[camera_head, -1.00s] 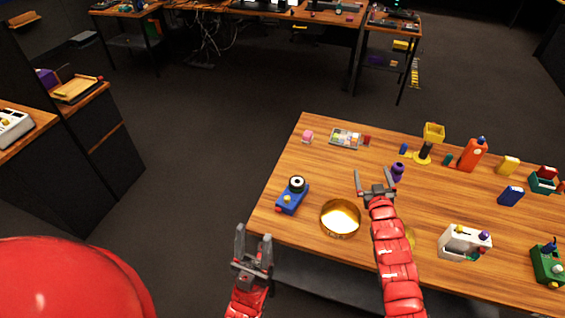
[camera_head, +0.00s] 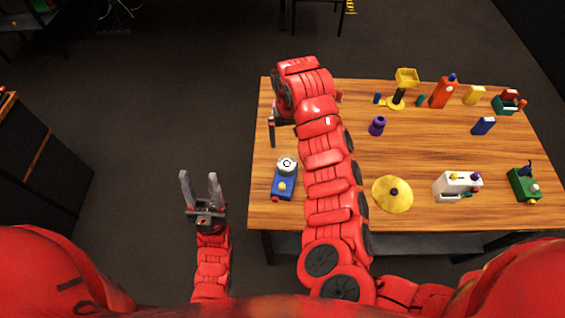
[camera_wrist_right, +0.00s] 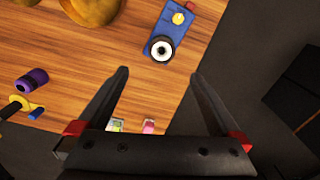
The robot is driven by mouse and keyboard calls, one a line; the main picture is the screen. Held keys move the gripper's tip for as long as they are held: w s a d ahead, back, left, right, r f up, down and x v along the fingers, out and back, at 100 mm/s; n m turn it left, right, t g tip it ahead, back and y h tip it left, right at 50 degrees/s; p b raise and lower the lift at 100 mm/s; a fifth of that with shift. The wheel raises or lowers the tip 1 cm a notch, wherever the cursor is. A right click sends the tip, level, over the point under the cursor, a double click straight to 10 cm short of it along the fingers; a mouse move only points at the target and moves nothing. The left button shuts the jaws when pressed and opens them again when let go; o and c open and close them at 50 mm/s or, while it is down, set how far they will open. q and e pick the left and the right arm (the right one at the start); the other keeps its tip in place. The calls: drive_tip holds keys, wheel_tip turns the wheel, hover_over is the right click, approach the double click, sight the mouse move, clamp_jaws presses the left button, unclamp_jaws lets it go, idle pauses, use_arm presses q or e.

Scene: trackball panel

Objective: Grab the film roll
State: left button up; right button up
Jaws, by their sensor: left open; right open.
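No label marks the film roll. A short round black-and-white piece (camera_head: 287,165) resembles a roll; it sits at the far end of a blue block (camera_head: 284,188) with a yellow knob, near the table's left edge. In the right wrist view this piece (camera_wrist_right: 161,48) shows just beyond and between the fingertips of my right gripper (camera_wrist_right: 160,76), which is open and empty. In the head view my right arm largely hides that gripper. My left gripper (camera_head: 200,180) is open and empty, left of the table.
The wooden table (camera_head: 430,160) also holds a yellow disc (camera_head: 392,194), a white device (camera_head: 457,186), a green device (camera_head: 524,184), an orange bottle (camera_head: 443,92) and a yellow stand (camera_head: 398,90). A pink item (camera_wrist_right: 149,126) shows between the right fingers.

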drive_tip(key=b, duration=0.3)
hover_over(287, 163)
wheel_tip(287, 163, down, 8)
drive_tip(key=shift+s+d+f, duration=0.1)
drive_tip(key=shift+f+p, duration=0.3)
drive_tip(key=shift+p, duration=0.1)
drive_tip(key=shift+f, duration=0.7)
drive_tip(key=shift+f+p, duration=0.65)
drive_tip(key=shift+p, duration=0.2)
drive_tip(key=f, duration=0.1)
drive_tip(key=f+p, duration=0.1)
drive_tip(key=shift+a+f, duration=0.2)
drive_tip(key=shift+f, duration=0.85)
drive_tip(key=shift+c, duration=0.3)
